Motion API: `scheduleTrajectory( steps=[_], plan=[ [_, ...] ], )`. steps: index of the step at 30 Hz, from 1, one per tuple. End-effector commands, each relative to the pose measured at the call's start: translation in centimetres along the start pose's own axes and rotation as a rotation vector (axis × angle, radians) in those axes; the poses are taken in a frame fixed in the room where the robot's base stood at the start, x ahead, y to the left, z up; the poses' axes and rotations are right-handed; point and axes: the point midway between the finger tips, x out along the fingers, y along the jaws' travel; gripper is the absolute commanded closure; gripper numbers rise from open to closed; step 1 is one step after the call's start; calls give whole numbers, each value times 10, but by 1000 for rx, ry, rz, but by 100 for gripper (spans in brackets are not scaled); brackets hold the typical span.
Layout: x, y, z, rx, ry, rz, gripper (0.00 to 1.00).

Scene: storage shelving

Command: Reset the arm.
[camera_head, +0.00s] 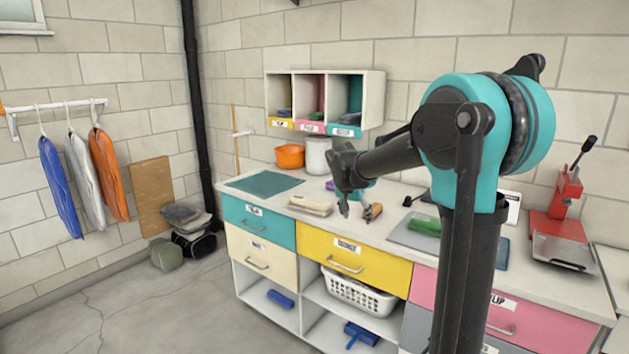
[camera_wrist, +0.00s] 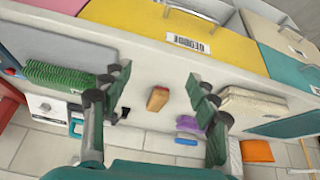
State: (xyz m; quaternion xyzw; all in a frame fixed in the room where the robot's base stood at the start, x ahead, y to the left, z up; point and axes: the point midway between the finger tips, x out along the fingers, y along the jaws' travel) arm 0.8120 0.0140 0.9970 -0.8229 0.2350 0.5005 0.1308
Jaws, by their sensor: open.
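My gripper (camera_head: 350,203) hangs over the counter in the head view, at the end of my teal and black arm. In the wrist view its two fingers (camera_wrist: 163,100) are spread apart with nothing held between them. A small brown wooden block or brush (camera_wrist: 157,99) lies on the counter, seen between the fingers but apart from them. It also shows beside the gripper in the head view (camera_head: 373,212).
The counter (camera_head: 290,218) also bears folded beige cloths (camera_head: 311,206), a green item (camera_head: 424,227), an orange pot (camera_head: 290,156) and a red press (camera_head: 565,200). A cubby shelf (camera_head: 375,100) hangs on the wall behind. Open floor lies at the left.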

Motion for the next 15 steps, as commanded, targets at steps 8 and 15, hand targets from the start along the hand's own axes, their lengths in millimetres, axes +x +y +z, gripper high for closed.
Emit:
scheduleTrajectory(
  steps=[8, 15],
  plan=[
    [8, 56, 53, -100, -44, -37, 40],
    [20, 133, 152, -263, -92, -116, 40]
  ],
)
